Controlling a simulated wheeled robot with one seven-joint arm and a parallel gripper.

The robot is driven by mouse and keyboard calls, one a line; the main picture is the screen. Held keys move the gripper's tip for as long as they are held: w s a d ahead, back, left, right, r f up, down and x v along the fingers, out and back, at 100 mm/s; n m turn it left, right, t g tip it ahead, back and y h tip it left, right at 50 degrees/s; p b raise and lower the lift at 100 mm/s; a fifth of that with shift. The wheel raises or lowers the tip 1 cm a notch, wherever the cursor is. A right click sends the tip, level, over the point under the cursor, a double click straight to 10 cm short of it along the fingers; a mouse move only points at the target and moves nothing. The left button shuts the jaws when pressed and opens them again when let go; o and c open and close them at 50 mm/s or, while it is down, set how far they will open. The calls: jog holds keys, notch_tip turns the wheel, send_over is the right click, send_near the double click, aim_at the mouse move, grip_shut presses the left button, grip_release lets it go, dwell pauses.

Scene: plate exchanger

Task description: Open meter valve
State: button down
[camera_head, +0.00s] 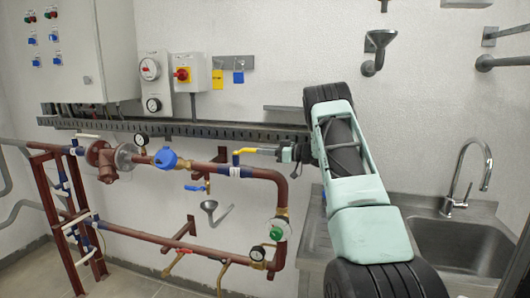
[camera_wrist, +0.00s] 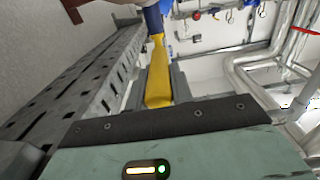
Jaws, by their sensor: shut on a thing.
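The meter valve's yellow lever handle (camera_head: 247,151) points right from the brown pipe, just right of the blue water meter (camera_head: 166,158). My gripper (camera_head: 283,152) is at the lever's right end, reaching in from the right. In the wrist view the yellow lever (camera_wrist: 157,78) runs between the two dark fingers of my gripper (camera_wrist: 160,88), which are shut on it. The lever's far end meets a blue band on the pipe (camera_wrist: 152,20). The lever's tip is partly hidden by the gripper.
A perforated cable tray (camera_head: 190,128) runs along the wall just above the pipe, and close on the left in the wrist view (camera_wrist: 85,85). A metal sink (camera_head: 460,245) stands at right. A grey funnel (camera_head: 209,207) and a green-faced valve (camera_head: 278,230) sit below the pipe.

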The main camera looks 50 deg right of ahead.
jog(key=shift+w+r, duration=0.1)
jog(key=shift+r, duration=0.05)
jog(key=c, duration=1.2)
grip_release()
jog(key=shift+d, duration=0.1)
jog(key=b+v, duration=0.4)
jog(key=v, duration=1.3)
jog(key=shift+d, duration=0.15)
